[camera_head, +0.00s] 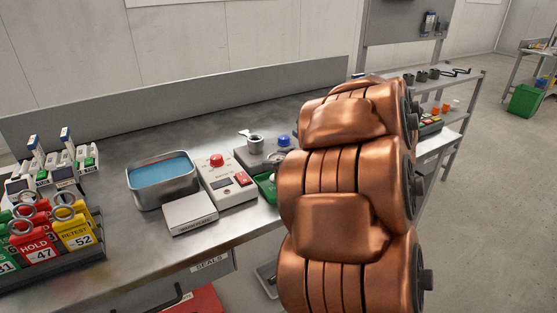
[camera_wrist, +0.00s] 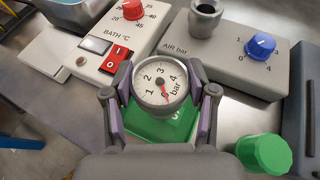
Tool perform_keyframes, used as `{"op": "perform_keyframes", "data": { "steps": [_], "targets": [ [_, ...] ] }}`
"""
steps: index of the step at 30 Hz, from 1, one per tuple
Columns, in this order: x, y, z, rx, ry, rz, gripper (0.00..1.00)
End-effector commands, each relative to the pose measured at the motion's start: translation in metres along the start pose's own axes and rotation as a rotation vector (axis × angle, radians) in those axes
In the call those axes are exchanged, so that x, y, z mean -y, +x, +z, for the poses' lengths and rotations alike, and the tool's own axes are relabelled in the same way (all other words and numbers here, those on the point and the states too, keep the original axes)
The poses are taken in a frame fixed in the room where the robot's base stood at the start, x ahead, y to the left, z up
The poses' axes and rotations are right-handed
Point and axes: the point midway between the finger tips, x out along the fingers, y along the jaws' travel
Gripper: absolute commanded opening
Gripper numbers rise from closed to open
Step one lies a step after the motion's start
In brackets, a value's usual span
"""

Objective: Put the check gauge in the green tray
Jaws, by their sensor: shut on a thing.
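The check gauge (camera_wrist: 160,82) is a round white dial marked in bar, with a red needle. It sits between the two fingers of my gripper (camera_wrist: 165,92), which is shut on it. In the wrist view the green tray (camera_wrist: 158,128) shows below and behind the gauge, partly covered by it and by the fingers; the height between them cannot be told. In the head view a small part of the green tray (camera_head: 266,187) shows beside my arm.
The bath control box (camera_head: 229,185) and the air unit (camera_wrist: 235,62) with its blue knob (camera_wrist: 260,45) stand close by. A green cylinder (camera_wrist: 263,153) is right of the tray. The water bath (camera_head: 162,180) and a tag rack (camera_head: 75,257) are farther left.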

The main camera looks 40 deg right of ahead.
Motion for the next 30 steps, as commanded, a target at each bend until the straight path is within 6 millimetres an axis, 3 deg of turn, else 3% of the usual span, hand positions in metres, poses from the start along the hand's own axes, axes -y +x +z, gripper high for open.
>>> {"op": "perform_keyframes", "data": {
  "steps": [1,2,9,23,30],
  "targets": [
    [0.0,0.001,-0.002,0.001,-0.001,-0.001,0.0],
    [0.0,0.001,-0.001,0.0,-0.001,0.0,0.58],
    [0.0,0.0,-0.001,0.0,0.0,0.0,0.82],
    [0.0,-0.002,0.004,0.001,0.001,0.0,0.82],
    [0.001,-0.028,0.002,-0.001,-0.001,-0.005,0.82]
  ]
}}
